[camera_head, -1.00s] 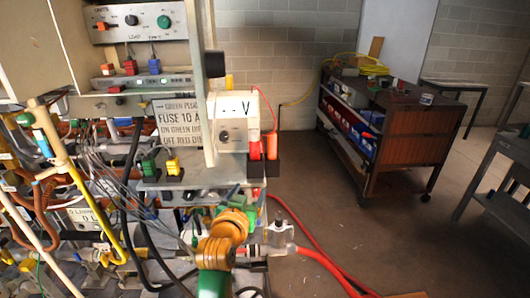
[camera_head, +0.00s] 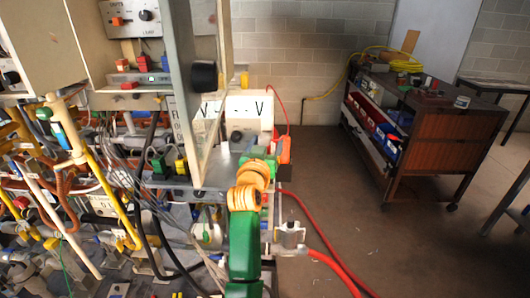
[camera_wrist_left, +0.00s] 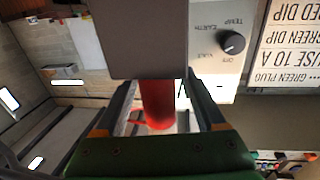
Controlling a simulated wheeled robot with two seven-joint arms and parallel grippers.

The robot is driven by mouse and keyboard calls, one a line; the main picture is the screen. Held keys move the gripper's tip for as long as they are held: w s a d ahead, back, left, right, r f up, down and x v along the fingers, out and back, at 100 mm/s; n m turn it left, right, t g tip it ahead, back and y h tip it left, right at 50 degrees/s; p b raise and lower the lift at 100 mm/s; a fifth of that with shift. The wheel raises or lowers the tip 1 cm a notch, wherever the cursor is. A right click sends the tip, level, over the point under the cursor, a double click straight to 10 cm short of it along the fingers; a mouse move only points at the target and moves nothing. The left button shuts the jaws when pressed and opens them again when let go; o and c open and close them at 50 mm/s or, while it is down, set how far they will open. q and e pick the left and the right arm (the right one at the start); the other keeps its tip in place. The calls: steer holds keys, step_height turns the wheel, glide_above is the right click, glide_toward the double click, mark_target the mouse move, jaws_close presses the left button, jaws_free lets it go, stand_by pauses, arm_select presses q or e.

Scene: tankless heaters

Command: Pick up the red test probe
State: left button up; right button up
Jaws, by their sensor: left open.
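The red test probe (camera_head: 284,150) stands upright at the right side of the white meter (camera_head: 245,112) in the head view, above a dark holder (camera_head: 286,172). A thin red lead runs near it. My left gripper (camera_head: 268,158) is beside the probe, at its left. In the left wrist view, the red probe (camera_wrist_left: 158,105) shows between the two spread fingers of my open left gripper (camera_wrist_left: 158,84), with gaps at its sides. A grey block (camera_wrist_left: 140,40) hides part of the probe there. Whether a finger touches it, I cannot tell. My right gripper is out of view.
Cables and pipes crowd the left. Thick red hoses (camera_head: 325,240) run below right. A brown cart (camera_head: 430,130) stands farther right, with open floor before it.

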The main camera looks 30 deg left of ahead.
arm_select(q)
steer(key=shift+s, duration=0.1)
jaws_close()
